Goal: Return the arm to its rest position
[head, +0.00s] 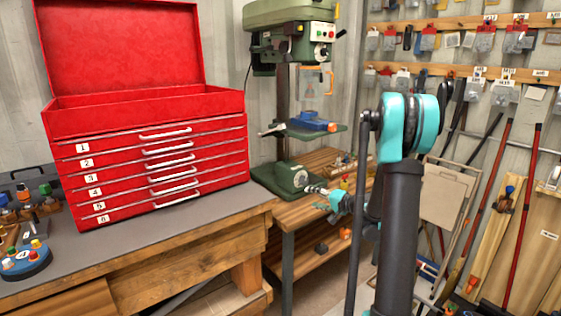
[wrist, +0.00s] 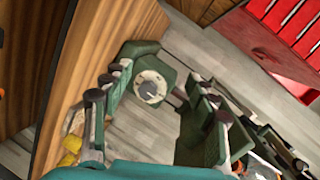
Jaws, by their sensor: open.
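My arm rises at the right of the head view, with a dark upright link and a teal joint at its top. My gripper (head: 318,190) is small in that view, low beside the bench's right end and in front of the drill press base. It also shows in the wrist view (wrist: 163,78), where its two green fingers with dark joints stand apart. Nothing is visible between the fingertips in its grasp. Part of the forearm is hidden behind the dark link.
A red tool chest (head: 150,165) with an open lid and numbered drawers stands on the workbench (head: 190,240). A green drill press (head: 290,180) stands behind my gripper. A lower wooden shelf unit (head: 310,212) is close by. Pegboard rails with hanging goods (head: 470,72) line the right wall.

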